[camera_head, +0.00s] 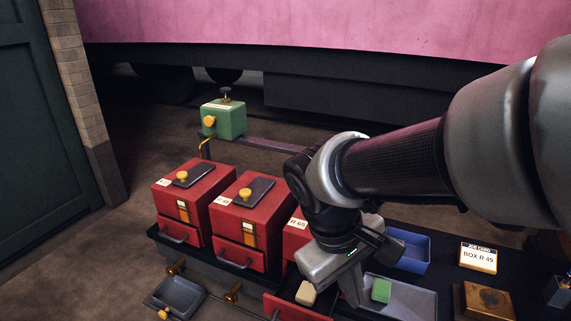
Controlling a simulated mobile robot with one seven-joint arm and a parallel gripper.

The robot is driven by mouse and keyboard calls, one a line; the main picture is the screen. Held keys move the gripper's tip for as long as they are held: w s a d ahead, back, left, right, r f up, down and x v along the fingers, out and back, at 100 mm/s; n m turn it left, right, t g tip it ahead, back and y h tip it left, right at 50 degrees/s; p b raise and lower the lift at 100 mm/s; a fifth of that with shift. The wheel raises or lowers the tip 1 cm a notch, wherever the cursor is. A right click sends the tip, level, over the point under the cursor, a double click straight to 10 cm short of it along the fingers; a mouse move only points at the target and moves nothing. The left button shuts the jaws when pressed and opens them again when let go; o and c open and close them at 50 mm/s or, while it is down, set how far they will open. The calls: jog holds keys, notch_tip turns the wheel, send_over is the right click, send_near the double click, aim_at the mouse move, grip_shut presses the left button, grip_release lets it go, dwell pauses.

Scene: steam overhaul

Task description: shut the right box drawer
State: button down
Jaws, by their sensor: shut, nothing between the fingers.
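Three red boxes stand in a row on a dark bench. The right box (293,238), with a label that seems to read R 65, is partly hidden behind my arm. Its drawer (292,309) is pulled out toward the front, and the picture's bottom edge cuts off part of it. A beige block (306,293) shows in the drawer. My gripper (351,293) is shut and empty, pointing down over the drawer's right side. I cannot tell whether it touches the drawer.
The left box (194,199) and middle box (251,217) have their drawers in. A grey tray (424,301) with a green block (381,290), a blue bin (414,250), a job card (478,258) reading BOX R 49 and a brown block (487,301) lie to the right.

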jog(key=w+a+f+n+h, duration=0.2)
jog(key=a+f+n+h, duration=0.35)
jog(key=f, duration=0.25)
jog(key=n+t+y+b, duration=0.2)
jog(key=n+t, duration=1.4)
jog(key=n, duration=0.4)
send_near(266, 308)
jog(key=b+x, duration=0.2)
jog(key=x, duration=0.3)
jog(key=shift+w+f, duration=0.15)
jog(key=shift+w+d, duration=0.2)
jog(key=shift+w, duration=0.35)
jog(key=x, duration=1.2)
jog(key=shift+w+d, duration=0.15)
jog(key=shift+w, duration=0.2)
